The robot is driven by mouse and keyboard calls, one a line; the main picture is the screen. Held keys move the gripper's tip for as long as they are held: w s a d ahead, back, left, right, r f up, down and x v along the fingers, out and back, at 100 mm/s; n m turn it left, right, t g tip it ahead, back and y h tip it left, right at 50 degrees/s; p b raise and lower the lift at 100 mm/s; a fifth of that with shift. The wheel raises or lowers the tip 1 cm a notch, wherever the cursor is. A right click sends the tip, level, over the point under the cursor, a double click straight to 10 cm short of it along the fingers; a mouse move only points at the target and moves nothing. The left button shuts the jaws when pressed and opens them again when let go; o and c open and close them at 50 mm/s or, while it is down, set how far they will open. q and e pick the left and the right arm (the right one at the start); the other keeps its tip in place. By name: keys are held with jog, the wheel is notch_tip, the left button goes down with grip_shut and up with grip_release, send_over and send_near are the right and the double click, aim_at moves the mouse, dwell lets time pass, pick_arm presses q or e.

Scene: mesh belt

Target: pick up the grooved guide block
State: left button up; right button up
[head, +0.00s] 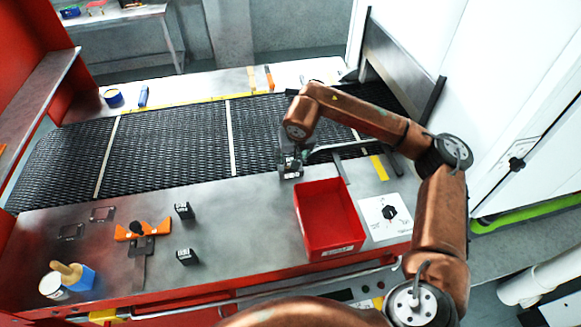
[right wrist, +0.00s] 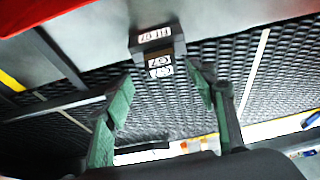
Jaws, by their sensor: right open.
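A small dark block with white labels (head: 291,174) stands on the metal bench at the edge of the mesh belt. In the right wrist view the block (right wrist: 152,42) shows labelled faces and lies just beyond the fingertips, roughly between them. My right gripper (head: 291,154) is over the block's far side, its green fingers apart with a gap around the block. Two similar dark blocks (head: 184,210) (head: 187,256) stand on the bench to the left. Grooves are too small to make out on any block. My left gripper is not in view.
A red bin (head: 328,222) stands just right of the block, with a printed card (head: 386,217) beside it. An orange fixture (head: 143,231) and a blue holder (head: 82,278) are at the left. The black mesh belt (head: 170,146) behind is bare.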

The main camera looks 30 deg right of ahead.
jog(key=x, duration=0.5)
jog(key=shift+c, duration=0.6)
jog(key=c, duration=1.2)
